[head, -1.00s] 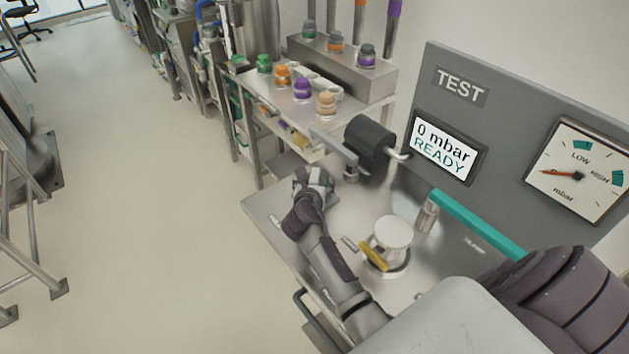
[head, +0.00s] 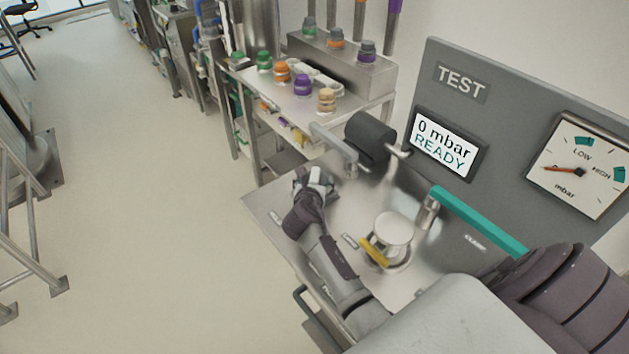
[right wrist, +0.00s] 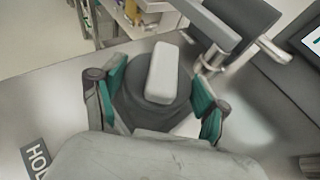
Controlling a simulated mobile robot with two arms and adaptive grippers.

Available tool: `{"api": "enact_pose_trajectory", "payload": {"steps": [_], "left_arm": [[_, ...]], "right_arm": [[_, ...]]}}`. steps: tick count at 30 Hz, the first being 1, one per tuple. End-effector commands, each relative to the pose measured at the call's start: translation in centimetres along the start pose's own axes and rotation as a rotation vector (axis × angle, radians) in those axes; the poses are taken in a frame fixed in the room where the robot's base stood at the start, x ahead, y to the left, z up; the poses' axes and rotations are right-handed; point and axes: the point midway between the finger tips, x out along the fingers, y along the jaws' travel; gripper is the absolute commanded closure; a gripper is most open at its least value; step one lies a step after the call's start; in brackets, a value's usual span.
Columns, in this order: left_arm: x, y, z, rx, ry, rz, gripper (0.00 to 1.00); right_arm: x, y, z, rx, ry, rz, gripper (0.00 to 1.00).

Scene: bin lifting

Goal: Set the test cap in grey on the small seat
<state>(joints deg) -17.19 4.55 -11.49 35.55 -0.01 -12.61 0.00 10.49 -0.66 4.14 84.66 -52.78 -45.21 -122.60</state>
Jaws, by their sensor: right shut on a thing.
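A grey test cap (right wrist: 143,108) with a pale grey bar on top sits between the teal-lined fingers of my right gripper (right wrist: 152,100) in the right wrist view. The gripper is shut on its sides. In the head view my right gripper (head: 316,180) is low over the left part of the steel bench, with the cap's pale bar (head: 319,176) showing. Whether the cap touches the bench is hidden. A small metal post (head: 351,171) stands right of the gripper, under a lever arm; I cannot tell whether it is the small seat. My left gripper is not in view.
A pale cylinder (head: 393,228) with a yellow lever stands on the bench (head: 275,210). A black clamp body (head: 371,138) is close to the gripper. A teal handle (head: 480,222) lies before the grey test panel (head: 450,115). Several coloured caps stand on the shelf behind.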

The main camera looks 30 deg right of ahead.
Motion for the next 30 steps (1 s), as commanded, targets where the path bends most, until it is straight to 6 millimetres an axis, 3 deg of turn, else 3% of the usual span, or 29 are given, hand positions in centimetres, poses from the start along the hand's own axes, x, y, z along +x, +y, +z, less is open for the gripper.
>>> {"api": "enact_pose_trajectory", "payload": {"steps": [30], "left_arm": [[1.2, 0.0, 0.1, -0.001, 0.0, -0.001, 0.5]], "right_arm": [[0.8, 0.0, -1.9, -0.001, -0.001, 0.0, 0.63]]}}
